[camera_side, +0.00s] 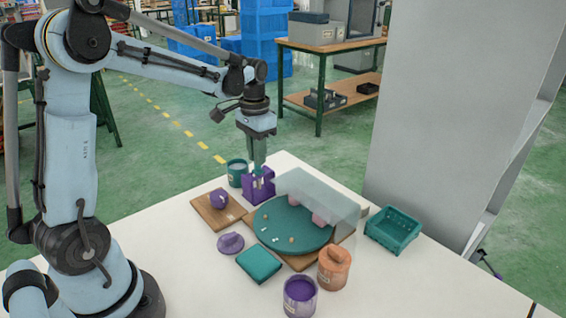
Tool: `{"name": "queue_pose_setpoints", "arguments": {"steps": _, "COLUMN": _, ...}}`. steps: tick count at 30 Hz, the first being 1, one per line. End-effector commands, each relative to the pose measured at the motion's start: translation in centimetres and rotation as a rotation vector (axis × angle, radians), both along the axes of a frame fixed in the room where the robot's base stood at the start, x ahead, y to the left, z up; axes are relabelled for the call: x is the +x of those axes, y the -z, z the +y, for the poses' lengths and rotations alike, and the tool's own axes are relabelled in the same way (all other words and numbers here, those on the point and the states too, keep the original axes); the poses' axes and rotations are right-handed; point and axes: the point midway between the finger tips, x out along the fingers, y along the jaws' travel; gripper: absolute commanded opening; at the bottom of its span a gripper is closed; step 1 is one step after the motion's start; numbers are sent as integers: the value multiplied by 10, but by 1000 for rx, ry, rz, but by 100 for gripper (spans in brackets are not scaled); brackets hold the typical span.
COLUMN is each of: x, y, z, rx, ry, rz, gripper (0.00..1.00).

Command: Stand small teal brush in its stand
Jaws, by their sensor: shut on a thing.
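My gripper (258,168) points down just above a purple stand (261,190) near the back of the white table. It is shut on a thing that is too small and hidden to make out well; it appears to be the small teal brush. The purple stand has raised sides, and small pale marks show on it right under the fingers. I cannot tell whether the held thing touches the stand or is inside it.
A teal pot (237,173) stands close left of the stand. A clear shield (325,198) rises over a teal round tray (282,236) on the right. A wooden board (204,213) with a purple round object, orange jar (333,270), purple pot (300,297) and teal crate (393,232) stand around.

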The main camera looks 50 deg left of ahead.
Motion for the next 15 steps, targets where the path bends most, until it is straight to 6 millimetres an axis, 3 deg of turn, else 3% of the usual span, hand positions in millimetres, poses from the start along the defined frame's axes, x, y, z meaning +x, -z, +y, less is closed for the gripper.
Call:
{"name": "queue_pose_setpoints", "arguments": {"steps": 3, "x": 0, "y": 0, "z": 0, "rx": 0, "ry": 0, "rz": 0, "gripper": 0}}
{"name": "queue_pose_setpoints", "arguments": {"steps": 4, "x": 0, "y": 0, "z": 0, "rx": 0, "ry": 0, "rz": 0, "gripper": 19}}
{"name": "queue_pose_setpoints", "arguments": {"steps": 9, "x": 0, "y": 0, "z": 0, "rx": -1, "ry": 0, "rz": 0, "gripper": 45}}
{"name": "queue_pose_setpoints", "arguments": {"steps": 15, "x": 0, "y": 0, "z": 0, "rx": -1, "ry": 0, "rz": 0, "gripper": 46}}
